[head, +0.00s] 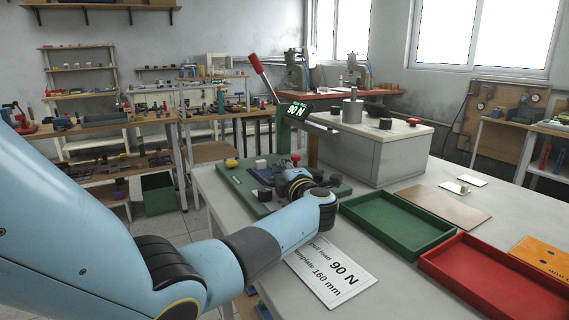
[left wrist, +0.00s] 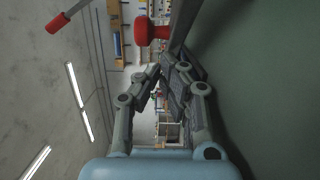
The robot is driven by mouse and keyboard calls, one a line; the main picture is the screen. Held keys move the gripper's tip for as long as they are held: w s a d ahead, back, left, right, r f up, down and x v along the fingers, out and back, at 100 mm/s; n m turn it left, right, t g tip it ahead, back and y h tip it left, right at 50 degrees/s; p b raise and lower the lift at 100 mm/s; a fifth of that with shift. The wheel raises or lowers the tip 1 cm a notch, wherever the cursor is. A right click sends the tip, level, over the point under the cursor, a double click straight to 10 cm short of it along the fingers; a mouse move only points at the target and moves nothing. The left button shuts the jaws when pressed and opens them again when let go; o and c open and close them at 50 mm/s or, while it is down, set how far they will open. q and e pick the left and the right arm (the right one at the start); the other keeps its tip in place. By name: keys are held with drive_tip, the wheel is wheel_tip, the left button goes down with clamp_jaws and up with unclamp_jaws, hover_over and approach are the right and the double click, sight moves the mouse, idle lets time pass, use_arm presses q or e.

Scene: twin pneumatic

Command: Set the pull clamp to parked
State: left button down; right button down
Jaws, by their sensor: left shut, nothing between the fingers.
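A green base plate (head: 240,188) on the table carries a dark green column (head: 313,148) and small parts. A red knob (head: 296,157) shows near the column. A red-handled lever (head: 255,65) leans up to the left beside a display (head: 297,111) reading "90 N". I cannot tell which part is the pull clamp; my gripper hides some of the plate. My left gripper (head: 285,184) is over the plate, shut and empty. In the left wrist view, the red knob (left wrist: 153,31) is just beyond the closed fingertips (left wrist: 163,62), apparently apart from them. My right gripper is out of view.
A green tray (head: 398,255) and a red tray (head: 470,292) stand to the right. A grey box (head: 375,160) stands behind.

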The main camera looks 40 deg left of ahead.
use_arm(q)
drive_tip(key=shift+w+a+f, duration=0.15)
drive_tip(key=shift+w+a, duration=0.05)
drive_tip(key=shift+w, duration=0.25)
drive_tip(key=shift+s, duration=0.1)
